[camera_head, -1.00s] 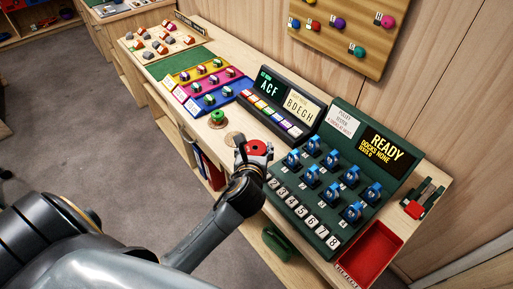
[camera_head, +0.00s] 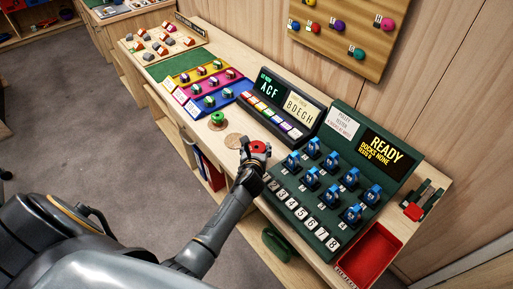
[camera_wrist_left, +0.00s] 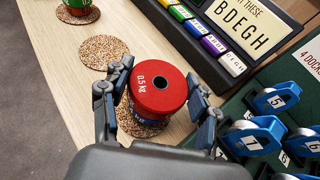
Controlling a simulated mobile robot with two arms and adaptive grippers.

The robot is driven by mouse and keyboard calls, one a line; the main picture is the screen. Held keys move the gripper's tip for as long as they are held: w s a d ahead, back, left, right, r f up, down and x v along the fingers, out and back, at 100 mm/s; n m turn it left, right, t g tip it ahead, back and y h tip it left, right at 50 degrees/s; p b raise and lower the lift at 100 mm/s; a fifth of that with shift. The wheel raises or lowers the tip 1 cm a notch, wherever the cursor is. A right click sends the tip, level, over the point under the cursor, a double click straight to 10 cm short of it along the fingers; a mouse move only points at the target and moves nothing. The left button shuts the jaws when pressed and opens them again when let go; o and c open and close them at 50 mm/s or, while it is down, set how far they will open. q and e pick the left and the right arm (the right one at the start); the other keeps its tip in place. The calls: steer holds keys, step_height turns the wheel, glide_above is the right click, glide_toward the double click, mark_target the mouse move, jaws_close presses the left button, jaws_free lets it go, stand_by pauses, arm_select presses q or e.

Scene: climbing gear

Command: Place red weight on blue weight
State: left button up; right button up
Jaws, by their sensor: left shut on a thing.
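The red weight (camera_head: 258,147), a round disc marked 0.5 kg with a hole in its middle, sits between the fingers of my left gripper (camera_head: 252,151), which is shut on it. It fills the middle of the left wrist view (camera_wrist_left: 158,84). The blue weight (camera_wrist_left: 138,122) shows as a blue and white rim right under the red one, on a speckled cork disc. Most of it is hidden. I cannot tell whether the two weights touch. My right gripper is not in view.
A bare cork disc (camera_head: 234,140) and a green weight (camera_head: 217,118) on another disc lie to the left. A green pulley tester (camera_head: 283,199) with several blue pulleys stands close on the right. A red tray (camera_head: 369,254) is at the front right.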

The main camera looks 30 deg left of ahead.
arm_select(q)
steer(key=shift+w, duration=0.1)
steer(key=o, duration=1.2)
steer(key=shift+f, duration=0.25)
steer(key=o, duration=0.4)
steer(key=shift+o, duration=0.2)
steer(key=shift+r, duration=0.1)
steer(key=shift+r, duration=0.2)
steer(key=v, duration=1.2)
steer(key=shift+d+f, duration=0.1)
